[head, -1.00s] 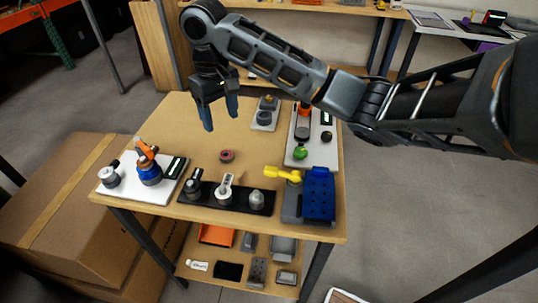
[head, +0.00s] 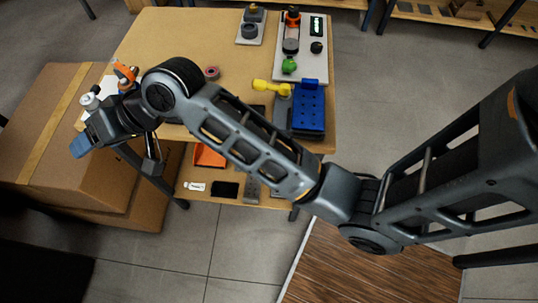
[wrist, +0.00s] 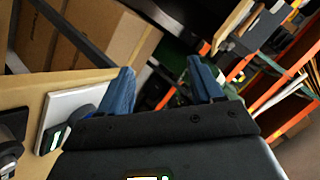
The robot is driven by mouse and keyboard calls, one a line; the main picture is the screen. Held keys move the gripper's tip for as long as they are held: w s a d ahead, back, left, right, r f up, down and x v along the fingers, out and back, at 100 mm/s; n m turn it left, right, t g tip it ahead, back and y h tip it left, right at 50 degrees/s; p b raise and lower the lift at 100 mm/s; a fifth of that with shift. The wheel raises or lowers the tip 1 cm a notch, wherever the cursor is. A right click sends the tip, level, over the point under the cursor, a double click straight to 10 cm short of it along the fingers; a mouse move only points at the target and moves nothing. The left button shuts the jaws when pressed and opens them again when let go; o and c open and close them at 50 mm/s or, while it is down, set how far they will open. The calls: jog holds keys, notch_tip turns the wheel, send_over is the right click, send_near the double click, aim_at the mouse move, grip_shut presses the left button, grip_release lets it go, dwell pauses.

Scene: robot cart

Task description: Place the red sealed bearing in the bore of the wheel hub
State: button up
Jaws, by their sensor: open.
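The red sealed bearing (head: 212,73) is a small dull-red ring lying flat on the wooden table (head: 165,45). A dark round part with a central opening, likely the wheel hub (head: 249,31), sits on a grey plate at the back of the table; its bore is too small to make out. My gripper (head: 82,147) is at the table's front left corner, well away from the bearing. In the wrist view my gripper (wrist: 162,83) shows two blue fingers spread apart with nothing between them. Neither bearing nor hub shows there.
A white board (head: 306,70) with an orange-black device and a green knob stands at the back right. A blue block (head: 308,108) and a yellow-handled tool (head: 270,87) lie at the right front. Cardboard boxes (head: 60,110) stand left. My arm hides the table's front.

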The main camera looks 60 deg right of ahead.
jog(key=s+a+f+m+t+h, duration=0.1)
jog(key=s+a+f+m+t, duration=0.15)
jog(key=s, duration=0.45)
jog(key=s+d+n+h, duration=0.1)
jog(key=s+d+h, duration=0.1)
jog(key=s, duration=1)
jog(key=s+d+n+t+h, duration=0.1)
jog(key=s+d+h, duration=0.2)
jog(key=s, duration=0.9)
jog(key=d, duration=0.2)
jog(key=shift+d, duration=0.3)
jog(key=shift+o, duration=0.5)
jog(key=s+d+r+n+t, duration=0.1)
jog(key=s+d+r+n, duration=0.3)
jog(key=s+r, duration=0.2)
jog(key=shift+s+d+r, duration=0.15)
jog(key=shift+s+d, duration=0.25)
jog(key=shift+s, duration=0.7)
jog(key=shift+r+t, duration=0.15)
jog(key=shift+t, duration=0.2)
jog(key=shift+c, duration=0.5)
